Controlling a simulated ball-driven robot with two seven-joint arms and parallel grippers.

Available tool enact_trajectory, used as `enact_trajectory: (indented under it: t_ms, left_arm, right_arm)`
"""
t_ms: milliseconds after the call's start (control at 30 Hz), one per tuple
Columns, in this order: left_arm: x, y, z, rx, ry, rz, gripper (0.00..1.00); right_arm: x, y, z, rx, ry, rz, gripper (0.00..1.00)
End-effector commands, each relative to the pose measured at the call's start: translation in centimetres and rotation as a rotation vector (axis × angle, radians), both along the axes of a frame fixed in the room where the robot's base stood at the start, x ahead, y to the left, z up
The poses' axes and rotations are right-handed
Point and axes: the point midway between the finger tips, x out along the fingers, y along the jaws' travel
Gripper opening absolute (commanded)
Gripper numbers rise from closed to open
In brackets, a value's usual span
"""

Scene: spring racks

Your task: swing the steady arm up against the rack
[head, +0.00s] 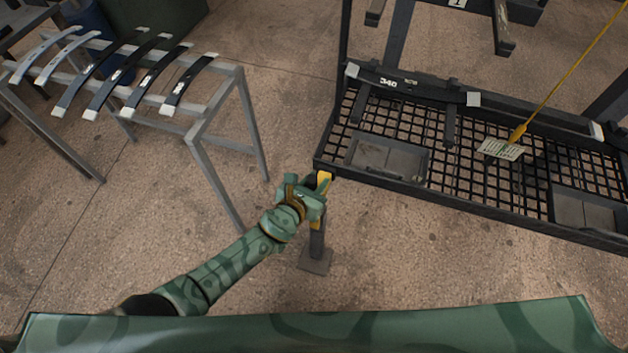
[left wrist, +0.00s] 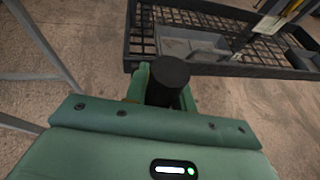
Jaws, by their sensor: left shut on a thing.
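The steady arm (head: 317,241) is a dark bar with yellow marking at the near left corner of the rack (head: 440,195). It runs down from the corner toward a flat foot plate (head: 315,262) near the floor. My left gripper (head: 312,193) is at its upper part, shut on it by the yellow section. In the left wrist view a dark round end (left wrist: 168,78), which looks like part of the steady arm, stands between the green jaws (left wrist: 165,95). The jaws hide the gripped part. My right gripper is not in view.
The rack's mesh deck holds grey trays (head: 387,157) and a tag (head: 502,149) on a yellow line. A grey stand (head: 225,100) with several curved leaf springs (head: 130,75) is at the left. Open concrete floor lies between stand and rack.

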Motion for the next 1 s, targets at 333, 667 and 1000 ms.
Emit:
enact_trajectory:
  t_ms: [333,667,1000]
  left_arm:
    - [-0.3,-0.3,-0.1,-0.002,0.004,-0.007,0.47]
    - [-3.8,1.9,2.0,0.001,0.003,-0.007,0.47]
    - [-10.9,6.0,5.0,0.001,0.004,-0.01,0.47]
  right_arm:
    - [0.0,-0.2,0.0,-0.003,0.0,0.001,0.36]
    - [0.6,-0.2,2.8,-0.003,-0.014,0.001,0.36]
    - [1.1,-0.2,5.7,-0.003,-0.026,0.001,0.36]
